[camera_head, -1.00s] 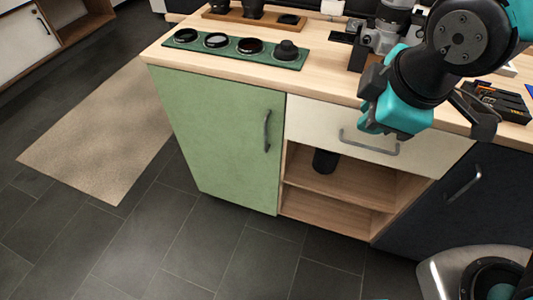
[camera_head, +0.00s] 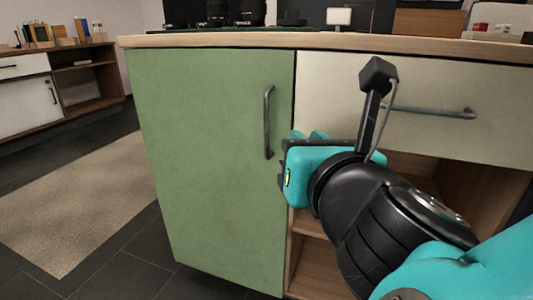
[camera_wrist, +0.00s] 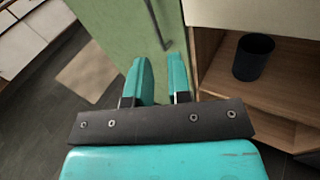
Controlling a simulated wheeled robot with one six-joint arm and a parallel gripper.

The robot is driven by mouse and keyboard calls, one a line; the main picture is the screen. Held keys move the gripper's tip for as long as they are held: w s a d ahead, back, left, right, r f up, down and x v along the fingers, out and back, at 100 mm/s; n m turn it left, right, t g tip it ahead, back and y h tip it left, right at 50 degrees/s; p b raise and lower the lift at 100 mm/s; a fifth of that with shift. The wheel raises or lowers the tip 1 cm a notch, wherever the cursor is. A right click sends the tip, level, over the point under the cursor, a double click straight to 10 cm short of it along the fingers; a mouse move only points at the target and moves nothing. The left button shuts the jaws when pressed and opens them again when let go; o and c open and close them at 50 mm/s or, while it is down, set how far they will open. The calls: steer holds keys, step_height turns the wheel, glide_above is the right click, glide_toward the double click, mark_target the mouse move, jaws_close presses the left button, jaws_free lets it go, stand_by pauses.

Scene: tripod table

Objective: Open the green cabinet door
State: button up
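The green cabinet door (camera_head: 205,150) is shut, flush with the cabinet front. Its dark vertical bar handle (camera_head: 268,122) is near the door's right edge, and it also shows in the wrist view (camera_wrist: 155,25). My gripper is just right of the handle's lower end in the head view, its fingertips partly hidden by its own teal body. In the wrist view my gripper (camera_wrist: 160,66) is open, with two teal fingers apart and nothing between them. The handle's lower end lies ahead of the gap between the fingertips, not held.
A cream drawer (camera_head: 430,95) with a horizontal handle (camera_head: 430,112) is right of the door, behind my arm. Below it is an open wooden shelf (camera_wrist: 225,90) holding a dark cup (camera_wrist: 253,57). Dark floor and a beige rug (camera_head: 75,205) lie to the left.

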steer(key=f+n, duration=0.1)
steer(key=p, duration=1)
glide_toward(267, 113)
steer(key=x, duration=0.2)
steer(key=shift+y, duration=0.4)
steer(key=x, duration=0.8)
steer(key=shift+w+d+p, duration=0.15)
steer(key=shift+w+p, duration=0.1)
steer(key=shift+p, duration=0.05)
steer(key=shift+n, duration=0.3)
jaws_close()
